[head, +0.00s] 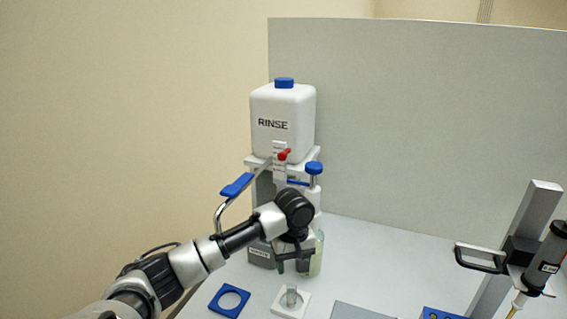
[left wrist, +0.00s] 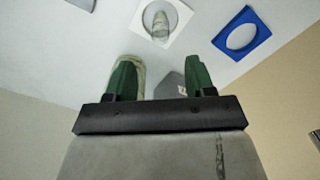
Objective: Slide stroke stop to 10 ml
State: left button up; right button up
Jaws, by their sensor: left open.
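The dispenser has a white bottle (head: 284,122) marked RINSE with a blue cap. A red stop (head: 284,154) sits near the top of a white upright scale strip (head: 279,172) on its front. The marks on the strip are too small to read. My left gripper (head: 292,266) is in front of the dispenser's lower part, well below the red stop, pointing down and apart from it. In the left wrist view its green-padded fingers (left wrist: 158,82) are spread, with nothing held between them. My arm hides part of the dispenser body. My right gripper is not in view.
A blue-handled lever (head: 237,186) sticks out left of the dispenser. A clear vessel (head: 316,258) stands beside my gripper. A blue ring plate (head: 229,301) and a white holder with a small vial (head: 291,299) lie in front. A stand (head: 520,235) with a grey tool is at right.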

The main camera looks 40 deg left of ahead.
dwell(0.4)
pick_arm(q)
jog(key=shift+c, duration=0.6)
jog(key=w+d+r+n+t+h+p, duration=0.3)
jog(key=w+d+r+n+t+h, duration=0.15)
jog(key=d+r+t+h, duration=0.65)
notch_tip(320, 180, up, 4)
jog(key=n+t+p, duration=0.1)
jog(key=n+t, duration=0.1)
jog(key=n, duration=0.1)
jog(key=n+t+y+p, duration=0.4)
jog(key=n+t+y, duration=0.5)
jog(key=n+y, duration=0.65)
send_near(281, 159)
jog(key=w+r, duration=0.1)
jog(key=w, duration=0.2)
jog(key=w+a+r+n+h, duration=0.1)
jog(key=w, duration=0.2)
jog(key=w+a+r+n+h, duration=0.1)
jog(key=w+r, duration=0.1)
jog(key=w, duration=0.1)
jog(key=shift+w, duration=0.4)
